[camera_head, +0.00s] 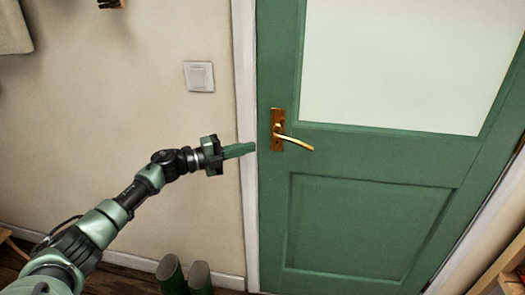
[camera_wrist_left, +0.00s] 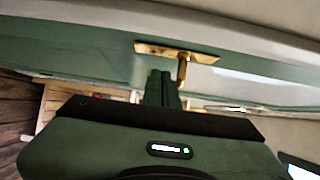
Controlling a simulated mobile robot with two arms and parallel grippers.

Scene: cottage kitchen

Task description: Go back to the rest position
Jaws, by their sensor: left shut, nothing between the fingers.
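My left gripper (camera_head: 240,150) reaches in from the left with the arm stretched out. Its green fingers are shut with nothing between them. They point at the brass door handle (camera_head: 292,141) and end just left of its plate, in front of the white door frame. The handle's lever points right and slopes slightly down. In the left wrist view the shut fingers (camera_wrist_left: 161,88) lie near the handle (camera_wrist_left: 182,60), and a gap from it is hard to judge. The green door (camera_head: 370,185) with a pale upper panel looks closed. My right gripper is not in view.
A light switch (camera_head: 199,76) is on the beige wall above my left forearm. A pair of green boots (camera_head: 172,275) stands on the floor below the arm. Wooden shelving (camera_head: 505,265) is at the lower right.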

